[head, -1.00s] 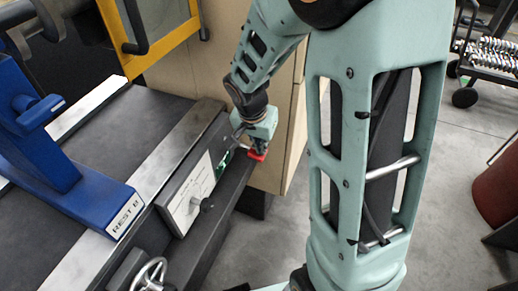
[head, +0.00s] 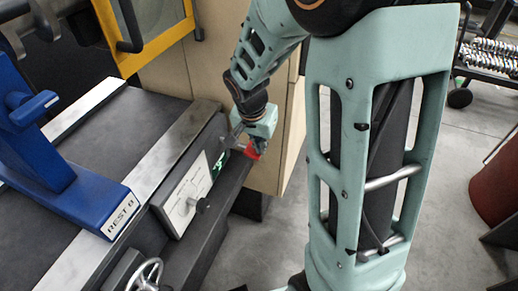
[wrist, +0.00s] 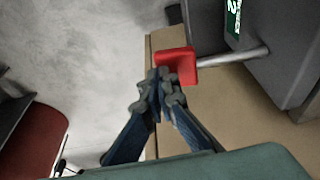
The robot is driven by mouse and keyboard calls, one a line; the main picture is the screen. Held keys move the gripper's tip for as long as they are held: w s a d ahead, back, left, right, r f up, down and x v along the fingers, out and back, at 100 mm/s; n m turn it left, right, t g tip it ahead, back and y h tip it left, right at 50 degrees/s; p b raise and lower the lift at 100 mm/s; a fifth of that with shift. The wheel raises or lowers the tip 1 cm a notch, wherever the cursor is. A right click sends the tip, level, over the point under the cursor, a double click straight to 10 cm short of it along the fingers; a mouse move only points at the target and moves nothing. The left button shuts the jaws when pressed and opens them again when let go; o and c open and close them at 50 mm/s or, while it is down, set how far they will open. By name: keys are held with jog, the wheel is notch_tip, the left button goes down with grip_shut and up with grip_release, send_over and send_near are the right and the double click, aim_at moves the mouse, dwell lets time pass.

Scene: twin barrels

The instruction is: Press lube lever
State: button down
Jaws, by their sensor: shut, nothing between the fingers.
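The lube lever is a metal rod (wrist: 235,56) with a red block-shaped handle (wrist: 177,66) on its end. It sticks out from the side of a dark grey machine body beside a green label (wrist: 233,18). The red handle also shows small in the head view (head: 252,151). My gripper (wrist: 165,78) has its fingertips together, right at the near left edge of the red handle. It overlaps the handle in the wrist view; I cannot tell whether it touches. In the head view my gripper (head: 257,141) is partly hidden by its own wrist.
A grey control plate (head: 186,194) with a knob (head: 203,205) and a handwheel (head: 147,275) are on the machine's side. A blue rest (head: 50,165) stands on its bed. A beige cabinet (head: 292,150) is close behind my gripper. A red barrel (head: 495,190) stands at the right.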

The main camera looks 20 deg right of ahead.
jog(key=s+d+r+p, duration=0.1)
jog(key=s+r, duration=0.4)
jog(key=r, duration=0.5)
jog(key=shift+d+r+p, duration=0.3)
jog(key=shift+d+p, duration=0.05)
jog(key=shift+p, duration=0.3)
jog(key=shift+w, duration=0.1)
